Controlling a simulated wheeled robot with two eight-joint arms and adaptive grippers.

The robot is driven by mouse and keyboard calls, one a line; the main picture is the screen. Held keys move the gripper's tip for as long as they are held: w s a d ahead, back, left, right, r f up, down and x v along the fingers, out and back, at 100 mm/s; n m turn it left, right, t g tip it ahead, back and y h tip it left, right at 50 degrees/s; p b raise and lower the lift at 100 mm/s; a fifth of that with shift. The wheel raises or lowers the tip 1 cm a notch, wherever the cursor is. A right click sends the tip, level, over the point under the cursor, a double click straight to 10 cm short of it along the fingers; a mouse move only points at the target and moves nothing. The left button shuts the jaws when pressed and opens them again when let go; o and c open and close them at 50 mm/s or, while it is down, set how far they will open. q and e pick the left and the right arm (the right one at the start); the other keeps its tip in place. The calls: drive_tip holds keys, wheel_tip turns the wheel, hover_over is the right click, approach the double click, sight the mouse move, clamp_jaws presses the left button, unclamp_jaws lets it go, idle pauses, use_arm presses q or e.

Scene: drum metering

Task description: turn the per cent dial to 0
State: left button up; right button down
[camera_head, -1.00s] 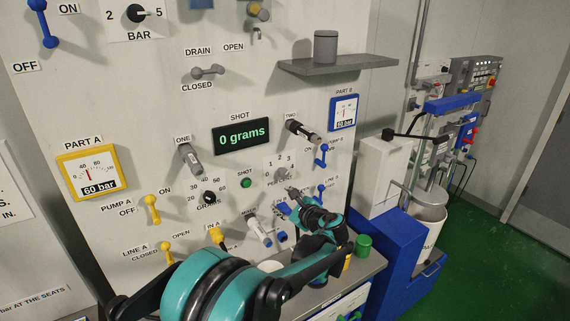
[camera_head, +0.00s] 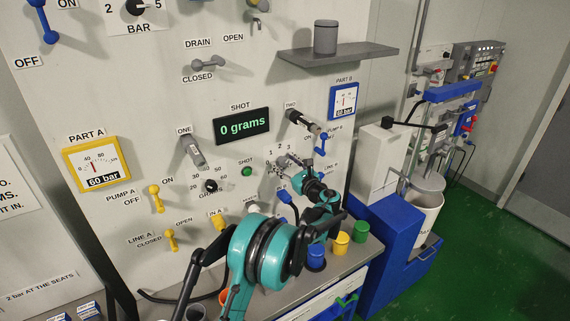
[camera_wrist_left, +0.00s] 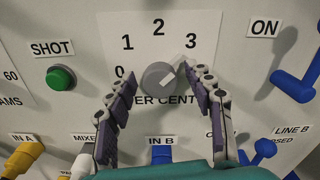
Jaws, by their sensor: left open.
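The per cent dial (camera_wrist_left: 156,76) is a round grey knob on the pale panel, with a light pointer bar. In the left wrist view the pointer is turned to the upper right, towards the 3. The numbers 0, 1, 2 and 3 are printed around it. My left gripper (camera_wrist_left: 161,77) is open, with one dark finger on each side of the dial; whether either touches it I cannot tell. In the head view this gripper (camera_head: 286,167) is at the panel and largely covers the dial. My right gripper is not in view.
The green shot button (camera_wrist_left: 61,78) is left of the dial. Blue line B lever (camera_wrist_left: 258,152) and a blue lever (camera_wrist_left: 295,82) are to the right. Coloured cups (camera_head: 341,244) stand on the bench below.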

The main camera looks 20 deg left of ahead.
use_arm(q)
drive_tip(key=shift+a, duration=0.15)
drive_tip(key=c, duration=1.2)
drive_tip(key=shift+o, duration=0.2)
